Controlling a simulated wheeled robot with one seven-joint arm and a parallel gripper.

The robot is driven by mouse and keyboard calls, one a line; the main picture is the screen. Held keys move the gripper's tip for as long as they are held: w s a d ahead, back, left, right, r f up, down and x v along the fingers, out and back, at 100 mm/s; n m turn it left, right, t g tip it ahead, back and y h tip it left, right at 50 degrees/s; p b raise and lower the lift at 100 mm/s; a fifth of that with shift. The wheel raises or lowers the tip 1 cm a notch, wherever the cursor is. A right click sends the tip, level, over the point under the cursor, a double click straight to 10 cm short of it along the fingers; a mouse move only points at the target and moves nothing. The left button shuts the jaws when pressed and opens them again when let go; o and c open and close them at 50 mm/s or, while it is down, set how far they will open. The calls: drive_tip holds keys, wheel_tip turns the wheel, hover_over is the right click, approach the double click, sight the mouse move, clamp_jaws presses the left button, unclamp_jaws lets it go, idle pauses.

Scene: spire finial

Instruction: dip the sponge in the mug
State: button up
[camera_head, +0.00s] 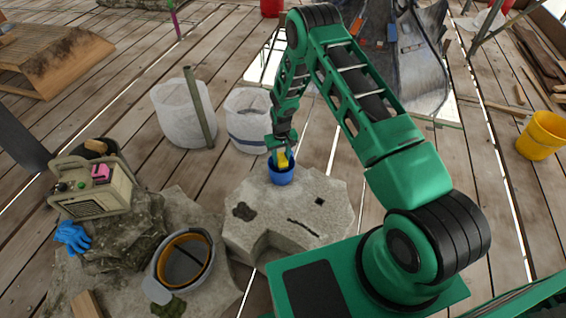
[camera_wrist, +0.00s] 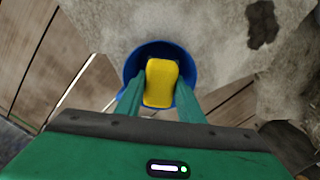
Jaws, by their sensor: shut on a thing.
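A blue mug (camera_head: 281,177) stands on a pale stone block (camera_head: 270,222) in the head view. A yellow sponge (camera_wrist: 161,82) is between the fingers of my gripper (camera_wrist: 160,100), which is shut on it. In the wrist view the sponge is over the mouth of the blue mug (camera_wrist: 131,68), within its rim as seen from above. In the head view the sponge (camera_head: 282,159) shows at the mug's opening, its lower end hidden by the mug wall. I cannot tell how deep it reaches. The fingers straddle the sponge at the near side of the rim.
A beige radio (camera_head: 92,192), a blue glove (camera_head: 72,237) and an upturned hard hat (camera_head: 184,262) lie on rocks at left. Two white buckets (camera_head: 247,122) stand behind the block. A yellow bucket (camera_head: 543,135) is at far right. Plank floor is open between them.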

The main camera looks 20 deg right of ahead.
drive_tip(key=shift+r, duration=3.85)
